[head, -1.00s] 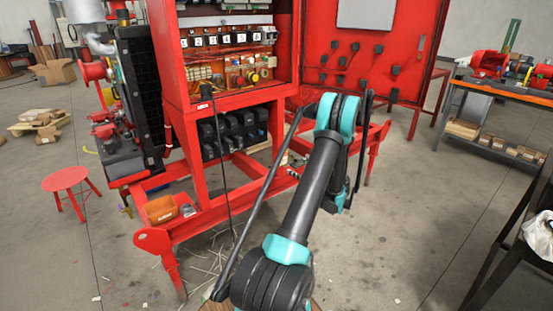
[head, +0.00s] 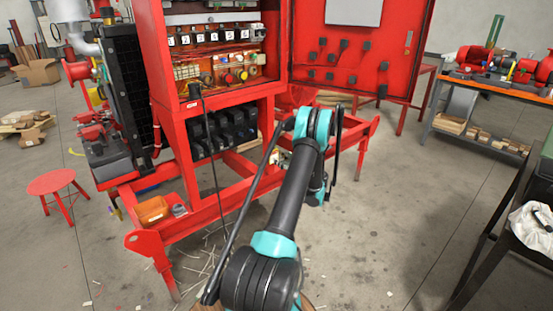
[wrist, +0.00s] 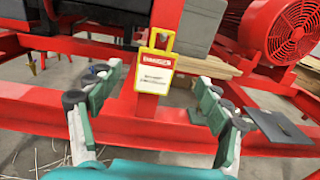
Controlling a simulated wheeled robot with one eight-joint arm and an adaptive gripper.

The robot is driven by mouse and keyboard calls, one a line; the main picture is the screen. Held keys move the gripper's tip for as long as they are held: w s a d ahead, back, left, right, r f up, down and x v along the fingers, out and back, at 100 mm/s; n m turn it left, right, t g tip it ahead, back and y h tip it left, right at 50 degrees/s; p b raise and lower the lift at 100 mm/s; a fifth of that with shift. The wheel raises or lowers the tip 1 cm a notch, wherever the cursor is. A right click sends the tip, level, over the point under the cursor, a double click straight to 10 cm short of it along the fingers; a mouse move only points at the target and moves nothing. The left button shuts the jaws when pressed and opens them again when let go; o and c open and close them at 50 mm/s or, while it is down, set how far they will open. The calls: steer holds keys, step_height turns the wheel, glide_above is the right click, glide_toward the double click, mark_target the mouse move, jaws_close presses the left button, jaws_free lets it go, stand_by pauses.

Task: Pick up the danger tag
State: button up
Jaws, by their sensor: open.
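The danger tag (wrist: 154,72) is in the wrist view. It has a white face with a red "DANGER" band and a yellow frame with a loop at the top. It hangs upright in front of a red post of the skid frame. My gripper (wrist: 155,102) is open, with one finger to the left of the tag and one to the right. Nothing is between the fingertips except the view of the tag beyond.
The red skid frame (head: 230,211) runs behind and below the tag, with horizontal beams. A red motor with a fan cover (wrist: 292,30) is at the upper right. A dark flat plate (wrist: 277,124) lies right of my gripper.

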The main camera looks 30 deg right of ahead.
mark_target(274, 152)
steer(key=shift+w+a+f, duration=0.1)
steer(key=shift+w+a, duration=0.05)
steer(key=shift+w, duration=1.4)
steer(key=shift+w+a, duration=0.15)
steer(key=shift+w, duration=1.35)
steer(key=c, duration=1.2)
steer(key=shift+c, duration=0.2)
steer(key=shift+r, duration=0.6)
steer(key=shift+s+r, duration=0.2)
steer(key=shift+s, duration=0.2)
steer(key=s+d, duration=0.1)
steer(key=s, duration=1.6)
steer(key=shift+d, duration=0.15)
